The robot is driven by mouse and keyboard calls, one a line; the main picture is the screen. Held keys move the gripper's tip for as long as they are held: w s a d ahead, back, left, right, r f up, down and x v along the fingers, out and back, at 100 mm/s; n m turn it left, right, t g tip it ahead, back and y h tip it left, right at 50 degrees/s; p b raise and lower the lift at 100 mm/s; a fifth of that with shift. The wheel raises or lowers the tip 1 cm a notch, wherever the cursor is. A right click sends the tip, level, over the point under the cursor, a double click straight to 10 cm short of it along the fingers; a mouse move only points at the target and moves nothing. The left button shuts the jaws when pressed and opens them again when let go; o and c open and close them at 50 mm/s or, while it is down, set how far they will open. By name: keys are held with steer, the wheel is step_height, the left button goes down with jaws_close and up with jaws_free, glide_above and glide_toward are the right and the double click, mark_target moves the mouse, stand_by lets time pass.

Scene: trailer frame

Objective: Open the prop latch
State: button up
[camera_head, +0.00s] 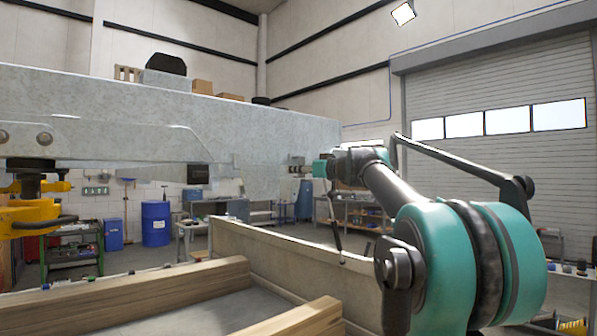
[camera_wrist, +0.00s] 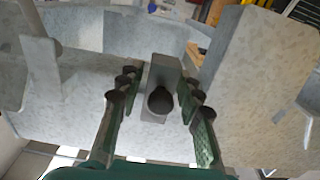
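The prop latch (camera_wrist: 161,101) shows in the wrist view as a small grey metal block with a dark round knob or hole facing me. It sits against the grey galvanized trailer frame (camera_wrist: 245,85). My gripper (camera_wrist: 160,82) has its two green-padded fingers apart, one on each side of the block. A narrow gap seems to show at the left finger; I cannot tell whether the right finger touches. In the head view my gripper (camera_head: 299,164) is small and far off, at the right end of the frame beam (camera_head: 240,130), and the latch cannot be made out there.
A large galvanized beam crosses the head view from the left. A yellow clamp-like part (camera_head: 38,218) hangs at the left. Wooden boards (camera_head: 130,292) and a long pale side panel (camera_head: 290,268) lie below. A blue barrel (camera_head: 156,223) and workbenches stand behind.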

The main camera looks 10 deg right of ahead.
steer(key=shift+w+a, duration=0.15)
jaws_close()
stand_by(0.8)
